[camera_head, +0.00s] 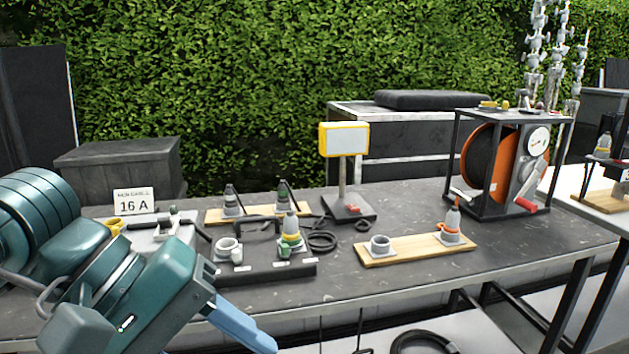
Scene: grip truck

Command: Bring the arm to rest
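My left arm comes in from the left as large teal links in front of the table's left end. A blue finger-like part at its lower end, which looks like my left gripper (242,328), points down to the right at the table's front edge. I cannot tell whether it is open or shut, and no held thing shows. My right arm and gripper are not in view. The dark table (330,285) stands in front of me, and my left arm hides its left front part.
A dark connector box (265,273) sits near my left arm. Wooden boards (415,252) with sockets and plugs, a yellow-framed lamp (343,139) and an orange cable reel (486,160) stand on the table. A "16 A" sign (134,201) is at left. The table's front middle is clear.

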